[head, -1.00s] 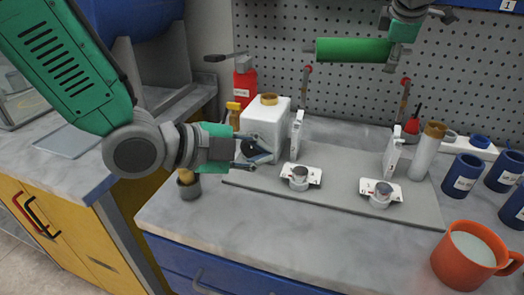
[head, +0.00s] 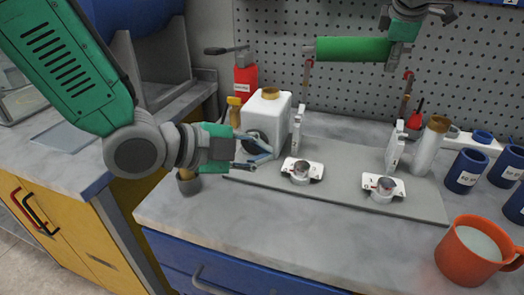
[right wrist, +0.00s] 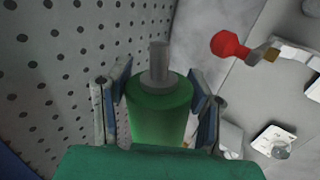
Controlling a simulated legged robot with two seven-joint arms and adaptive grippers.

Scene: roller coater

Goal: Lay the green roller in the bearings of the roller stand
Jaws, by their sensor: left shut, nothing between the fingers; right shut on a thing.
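The green roller (head: 350,49) is held level in the air, high above the back of the bench. My right gripper (head: 406,32) is shut on it near its right end. In the right wrist view, the roller (right wrist: 158,118) lies between the fingers, its metal shaft end (right wrist: 158,65) pointing away. The roller stand (head: 430,207) is a grey plate with white uprights (head: 298,132) (head: 395,148) and two white blocks with round metal tops (head: 302,172) (head: 384,188). The roller is well clear of it. My left gripper (head: 258,154) is shut and empty before a white bottle (head: 275,108).
A pegboard is behind.

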